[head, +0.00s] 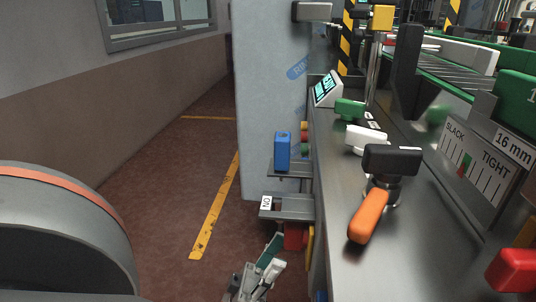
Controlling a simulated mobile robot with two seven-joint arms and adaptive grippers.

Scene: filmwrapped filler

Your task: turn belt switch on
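The belt switch seems to be the red part (294,236) below the small grey bracket at the side of the machine, with a yellow plate just right of it. A white label (266,203) reading "ON", turned sideways, is on the bracket's left end. My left gripper (268,267) is at the bottom centre, just below and left of the red part. A teal piece and pale grey finger parts show, but its lower part is cut off. I cannot tell whether it touches the red part or how wide it is open. My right gripper is not in view.
A blue block (282,151) stands on an upper bracket. An orange-handled lever (368,217), a green knob (349,109) and a red knob (514,270) are on the metal machine top (338,190). A grey cabinet (265,90) stands behind.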

